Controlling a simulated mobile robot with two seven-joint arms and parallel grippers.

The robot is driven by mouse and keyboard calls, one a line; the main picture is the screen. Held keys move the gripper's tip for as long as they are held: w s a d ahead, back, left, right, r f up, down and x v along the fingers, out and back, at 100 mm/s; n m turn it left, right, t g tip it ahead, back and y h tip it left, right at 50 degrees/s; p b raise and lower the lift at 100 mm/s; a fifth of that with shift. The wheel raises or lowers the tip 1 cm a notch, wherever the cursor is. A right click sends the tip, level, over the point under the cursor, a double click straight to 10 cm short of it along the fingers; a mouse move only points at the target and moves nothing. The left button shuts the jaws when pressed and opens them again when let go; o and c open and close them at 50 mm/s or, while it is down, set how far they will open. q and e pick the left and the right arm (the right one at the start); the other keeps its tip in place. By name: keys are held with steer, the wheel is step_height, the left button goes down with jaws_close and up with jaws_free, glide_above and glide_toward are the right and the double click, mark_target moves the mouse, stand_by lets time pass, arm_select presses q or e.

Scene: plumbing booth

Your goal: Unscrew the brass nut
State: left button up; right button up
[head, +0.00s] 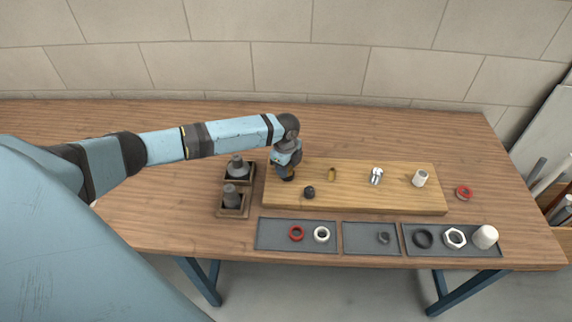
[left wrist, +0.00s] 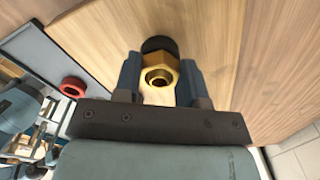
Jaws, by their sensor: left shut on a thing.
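The brass nut (left wrist: 158,79) sits between the two fingers of my left gripper (left wrist: 160,84) in the left wrist view, with a dark round part just beyond it. The fingers are shut on its sides. In the head view my left gripper (head: 286,174) points down at the left end of the wooden board (head: 400,201), and the nut is mostly hidden there. A small brass fitting (head: 332,174) stands on the board to the right of the gripper. My right gripper is not in view.
The board also carries a black piece (head: 309,192), a chrome fitting (head: 376,176) and a white fitting (head: 420,178). Two dark fittings in square holders (head: 233,212) stand left of it. Grey trays (head: 270,236) with rings lie in front; a red ring (head: 464,192) lies right.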

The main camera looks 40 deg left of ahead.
arm_select(q)
steer(key=shift+s+r+n+p, duration=0.1)
steer(key=shift+r+n+p, duration=0.05)
steer(key=shift+n+p, duration=1.7)
steer(key=n, duration=0.3)
steer(key=shift+s+d+n, duration=0.1)
steer(key=shift+n, duration=0.25)
steer(key=n, duration=0.4)
steer(key=shift+n, duration=0.4)
steer(key=o, duration=1.6)
steer(key=shift+r, duration=0.15)
steer(key=shift+r, duration=2.4)
